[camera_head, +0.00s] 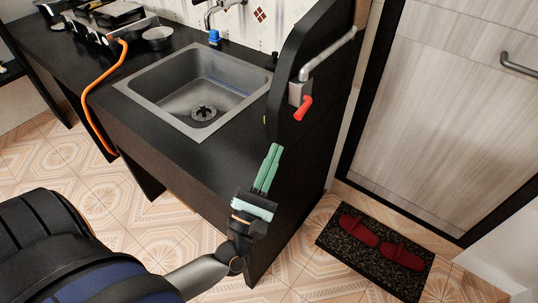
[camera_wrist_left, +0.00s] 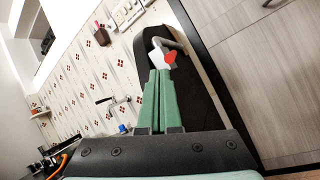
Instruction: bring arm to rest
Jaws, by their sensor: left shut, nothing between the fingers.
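My left gripper (camera_head: 268,166) has two green fingers pressed together with nothing between them. It points up and away, in front of the black side panel at the right end of the counter. In the left wrist view its shut fingers (camera_wrist_left: 156,100) point toward a pipe valve with a red handle (camera_wrist_left: 169,56). The same red handle (camera_head: 303,108) hangs on a grey pipe on the panel in the head view, beyond the fingertips and apart from them. My left arm comes in from the lower left. My right gripper is not in view.
A black counter (camera_head: 222,163) with a grey sink (camera_head: 150,93) lies ahead. An orange hose (camera_head: 104,78) runs from the stove (camera_head: 97,33) over the counter edge. A dark mat (camera_head: 340,243) with red slippers (camera_head: 401,256) lies before the door (camera_head: 450,120). Tiled floor is free at left.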

